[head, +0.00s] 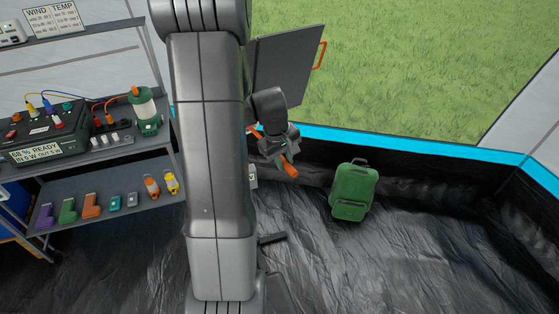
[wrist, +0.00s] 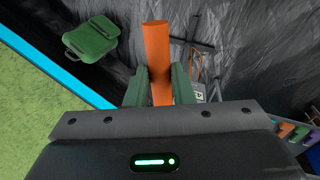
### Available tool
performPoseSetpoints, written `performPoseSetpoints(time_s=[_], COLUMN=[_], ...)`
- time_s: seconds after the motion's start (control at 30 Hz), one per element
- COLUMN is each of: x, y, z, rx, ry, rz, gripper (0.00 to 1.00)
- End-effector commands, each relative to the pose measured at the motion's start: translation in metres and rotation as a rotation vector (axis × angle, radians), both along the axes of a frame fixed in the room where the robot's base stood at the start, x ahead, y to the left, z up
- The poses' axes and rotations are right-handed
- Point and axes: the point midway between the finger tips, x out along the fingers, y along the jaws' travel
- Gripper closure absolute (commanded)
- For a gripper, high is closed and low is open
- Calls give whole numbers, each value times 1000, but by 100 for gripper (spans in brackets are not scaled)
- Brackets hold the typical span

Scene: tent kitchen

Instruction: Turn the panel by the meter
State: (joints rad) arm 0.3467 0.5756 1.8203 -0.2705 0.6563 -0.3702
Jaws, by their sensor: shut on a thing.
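A dark grey flat panel (head: 287,70) stands tilted against the grass opening in the head view, with an orange loop handle (head: 320,55) on its right edge. My gripper (head: 279,150) is below the panel. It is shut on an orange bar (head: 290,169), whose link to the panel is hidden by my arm. In the wrist view the bar (wrist: 157,55) stands between the two green fingers of my gripper (wrist: 158,82). A small pale box with a display (head: 252,176), perhaps the meter, is mostly hidden behind my arm; its face shows partly in the wrist view (wrist: 199,96).
A green backpack (head: 354,188) stands on the black floor sheet to the right. A shelf rack (head: 100,155) at left holds a power station (head: 45,132) reading 68% ready, a lantern (head: 147,110) and several small tools. The floor at right front is clear.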

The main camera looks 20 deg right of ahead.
Motion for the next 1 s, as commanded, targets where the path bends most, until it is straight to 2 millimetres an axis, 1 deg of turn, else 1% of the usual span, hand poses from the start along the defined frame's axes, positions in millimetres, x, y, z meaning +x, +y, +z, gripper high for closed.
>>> performPoseSetpoints(time_s=[0.27,0.3,0.4,0.67,0.77,0.87,1.0], x=[2,2,1,1,1,1,1], y=[0,0,0,0,1,2,7], z=[1,1,1,1,4,13,36], rx=[-2,-2,-1,-1,-2,-3,-3], ry=[-4,-4,-3,-2,-2,-6,-7], rz=[3,3,3,1,1,2,3], gripper=[100,75,57,57,57,57,57])
